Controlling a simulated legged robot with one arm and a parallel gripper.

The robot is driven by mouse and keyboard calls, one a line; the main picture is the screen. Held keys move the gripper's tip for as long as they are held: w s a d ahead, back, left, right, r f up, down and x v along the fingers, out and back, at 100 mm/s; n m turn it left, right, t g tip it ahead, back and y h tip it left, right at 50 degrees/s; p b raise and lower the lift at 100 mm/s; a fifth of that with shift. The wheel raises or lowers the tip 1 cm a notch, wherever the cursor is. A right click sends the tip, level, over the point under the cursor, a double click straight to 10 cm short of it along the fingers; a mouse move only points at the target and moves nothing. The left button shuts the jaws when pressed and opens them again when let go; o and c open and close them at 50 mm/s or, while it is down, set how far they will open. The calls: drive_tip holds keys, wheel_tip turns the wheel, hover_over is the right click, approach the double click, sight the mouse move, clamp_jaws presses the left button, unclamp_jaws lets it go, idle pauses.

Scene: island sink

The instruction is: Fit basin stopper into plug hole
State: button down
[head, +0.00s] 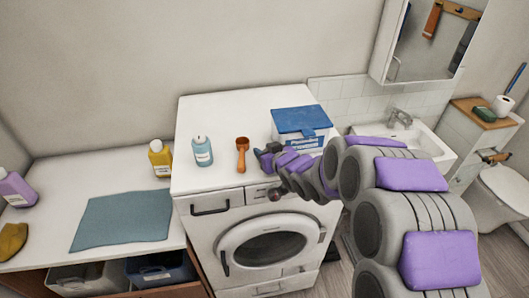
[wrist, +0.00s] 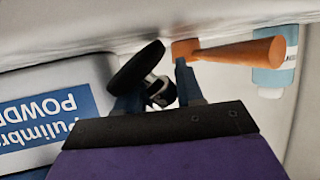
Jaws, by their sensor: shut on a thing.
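The stopper (wrist: 135,67) is a black disc with a shiny metal stem below it. My gripper (wrist: 160,90) is shut on it, with the dark fingers on either side of the stem. The disc is tilted in the wrist view. In the head view my gripper (head: 264,157) is over the washing machine top, right of the orange scoop, and the stopper is too small to make out clearly. The white basin (head: 440,146) with its tap (head: 400,117) is at the right, partly behind my arm. The plug hole is not visible.
A blue-lidded powder box (head: 300,120) stands just behind my gripper. A mirror cabinet (head: 425,40) hangs above the basin.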

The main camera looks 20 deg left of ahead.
drive_tip(key=c, duration=1.1)
unclamp_jaws()
drive_tip(key=shift+a+f, duration=0.1)
drive_tip(key=shift+f, duration=0.05)
drive_tip(key=shift+c, duration=0.2)
drive_tip(key=shift+o, duration=0.6)
drive_tip(key=shift+a+f, duration=0.1)
drive_tip(key=shift+a, duration=0.05)
drive_tip(key=shift+w+a+f, duration=0.2)
drive_tip(key=shift+w+a, duration=0.1)
drive_tip(key=shift+a, duration=0.25)
drive_tip(key=shift+s+d+r, duration=0.25)
drive_tip(key=shift+d+r, duration=0.1)
drive_tip(key=shift+d, duration=0.2)
drive_tip(key=p+v, duration=0.1)
drive_tip(key=v, duration=1)
drive_tip(key=shift+r, duration=0.15)
drive_tip(key=shift+o, duration=0.3)
drive_tip(key=shift+s, duration=0.1)
